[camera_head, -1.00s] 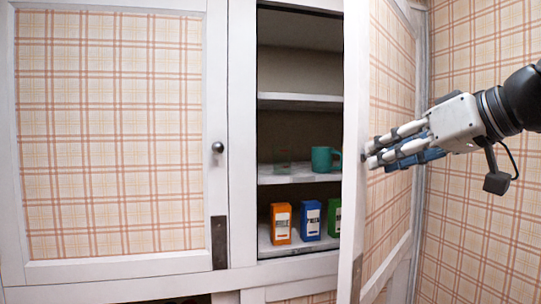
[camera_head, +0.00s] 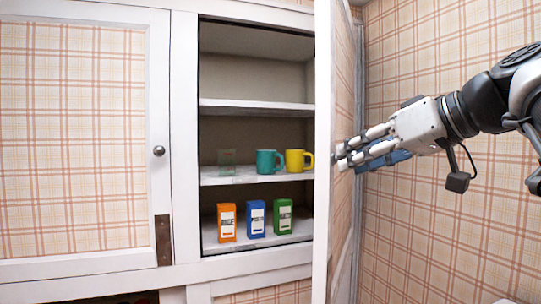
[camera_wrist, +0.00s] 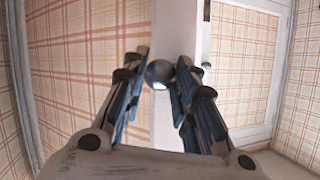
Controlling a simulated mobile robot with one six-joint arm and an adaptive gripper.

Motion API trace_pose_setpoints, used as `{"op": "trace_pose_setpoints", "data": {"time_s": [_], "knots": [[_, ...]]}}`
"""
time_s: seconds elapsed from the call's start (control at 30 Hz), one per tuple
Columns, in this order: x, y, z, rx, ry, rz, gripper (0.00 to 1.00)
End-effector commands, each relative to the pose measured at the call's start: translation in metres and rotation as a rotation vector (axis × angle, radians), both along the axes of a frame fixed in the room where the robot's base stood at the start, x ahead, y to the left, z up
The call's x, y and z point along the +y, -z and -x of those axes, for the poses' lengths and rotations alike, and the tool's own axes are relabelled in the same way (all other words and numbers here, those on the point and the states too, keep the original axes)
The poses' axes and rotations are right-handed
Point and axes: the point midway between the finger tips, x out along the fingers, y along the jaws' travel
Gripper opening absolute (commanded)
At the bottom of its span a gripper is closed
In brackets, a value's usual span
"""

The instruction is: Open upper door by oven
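The upper cupboard door (camera_head: 324,150) on the right stands wide open, seen nearly edge-on, with its plaid panel facing right. My gripper (camera_head: 340,158) is on the right side of this door, at its panel, about mid-height. In the wrist view its blue-padded fingers flank the round metal knob (camera_wrist: 159,74) on the white door frame (camera_wrist: 167,120). In the head view the knob is hidden by the fingers.
The open cupboard holds a teal mug (camera_head: 268,162), a yellow mug (camera_head: 297,161), a clear glass (camera_head: 227,160) and orange (camera_head: 226,222), blue (camera_head: 255,219) and green (camera_head: 283,217) boxes. A closed door (camera_head: 75,140) is at left. The plaid wall (camera_head: 430,230) stands behind my arm.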

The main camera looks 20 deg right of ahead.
Motion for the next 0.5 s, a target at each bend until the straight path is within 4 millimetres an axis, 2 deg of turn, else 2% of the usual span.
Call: {"op": "trace_pose_setpoints", "data": {"time_s": [0.03,0.3,0.5], "knots": [[-0.0017,-0.005,-0.0014,-0.015,0.009,0.003,0.28],[-0.0018,-0.0026,-0.0013,-0.01,0.007,0.002,0.46],[-0.0013,-0.0019,-0.001,-0.008,0.006,0.001,0.47]]}}
